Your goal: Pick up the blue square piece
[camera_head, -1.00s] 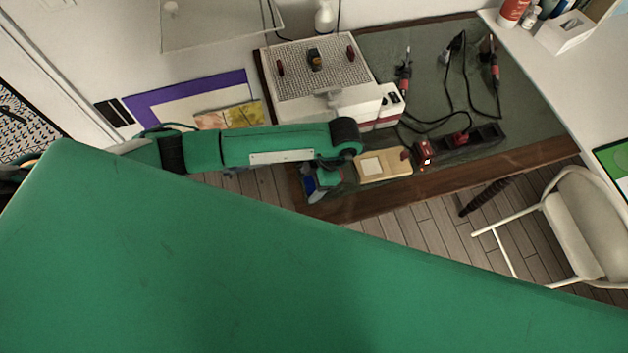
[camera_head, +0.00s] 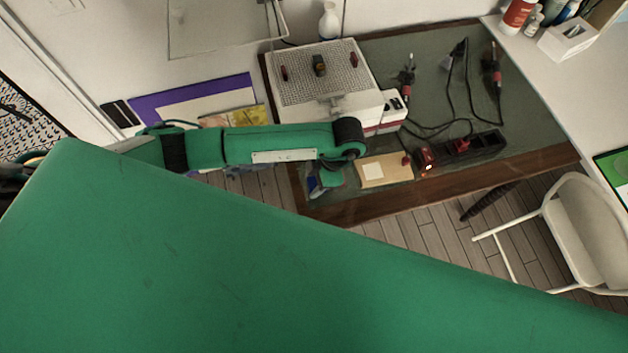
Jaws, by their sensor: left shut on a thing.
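My left arm reaches in from the left, and its gripper (camera_head: 324,184) points down over the front left corner of the dark green work mat. The gripper is small in the picture and partly covered by its own wrist. A small patch of blue, the blue square piece (camera_head: 312,183), shows at the gripper's left side. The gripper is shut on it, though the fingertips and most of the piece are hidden. My right gripper is out of view.
Just right of the gripper lies a tan board (camera_head: 396,169) with a pale square. A white box with a metal grid top (camera_head: 318,72) stands behind. Black power strip (camera_head: 473,148) and cables lie to the right. A white chair (camera_head: 585,225) stands at the right.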

